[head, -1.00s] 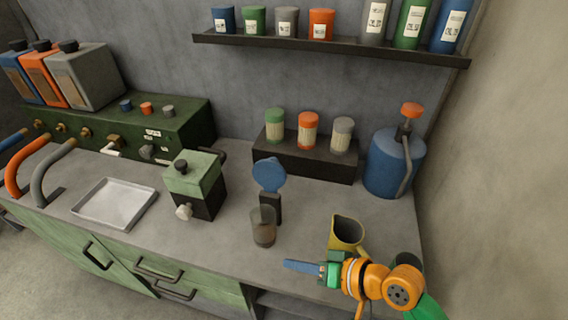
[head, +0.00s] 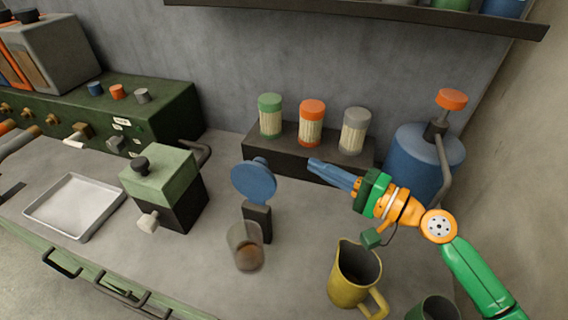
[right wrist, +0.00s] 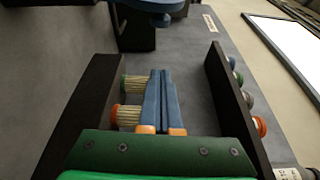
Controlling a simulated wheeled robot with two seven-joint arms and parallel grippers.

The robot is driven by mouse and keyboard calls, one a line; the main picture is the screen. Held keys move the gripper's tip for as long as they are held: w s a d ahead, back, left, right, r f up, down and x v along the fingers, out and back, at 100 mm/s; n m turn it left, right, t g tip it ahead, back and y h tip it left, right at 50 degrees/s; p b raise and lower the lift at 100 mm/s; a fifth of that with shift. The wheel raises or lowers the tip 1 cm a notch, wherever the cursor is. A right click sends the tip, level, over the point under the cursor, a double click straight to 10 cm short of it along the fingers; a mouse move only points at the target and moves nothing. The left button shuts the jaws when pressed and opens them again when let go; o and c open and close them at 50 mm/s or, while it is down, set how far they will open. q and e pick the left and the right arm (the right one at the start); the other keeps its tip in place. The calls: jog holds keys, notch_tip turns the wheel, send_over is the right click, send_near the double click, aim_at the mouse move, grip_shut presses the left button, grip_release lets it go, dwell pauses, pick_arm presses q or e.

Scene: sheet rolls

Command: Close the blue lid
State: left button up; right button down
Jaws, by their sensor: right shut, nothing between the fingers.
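The blue lid (head: 254,181) is a round disc that stands upright, tilted open, above a dark block (head: 257,220). A clear cup (head: 245,246) with brown contents sits in front of the block. My right gripper (head: 317,165) is to the right of the lid, apart from it, with its long blue fingers pointing left. The right wrist view shows the fingers (right wrist: 160,76) pressed together and empty. A blue round part with a knob, which looks like the lid (right wrist: 165,6), shows at that view's top edge. My left gripper is not in view.
A dark rack with green, orange and grey-capped jars (head: 312,124) stands behind the fingers. A yellow jug (head: 345,290) stands below the right arm, and a blue pump bottle (head: 405,160) behind it. A green box grinder (head: 162,180) and tray (head: 72,207) are left.

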aim_at(257, 180)
jog(key=p+x, duration=0.4)
jog(key=x, duration=0.6)
jog(key=s+p, duration=0.1)
jog(key=s, duration=0.1)
jog(key=s+a+p, duration=0.1)
jog(key=shift+s+a+r, duration=0.1)
jog(key=shift+s+a, duration=0.1)
jog(key=shift+s, duration=0.2)
jog(key=shift+w, duration=0.15)
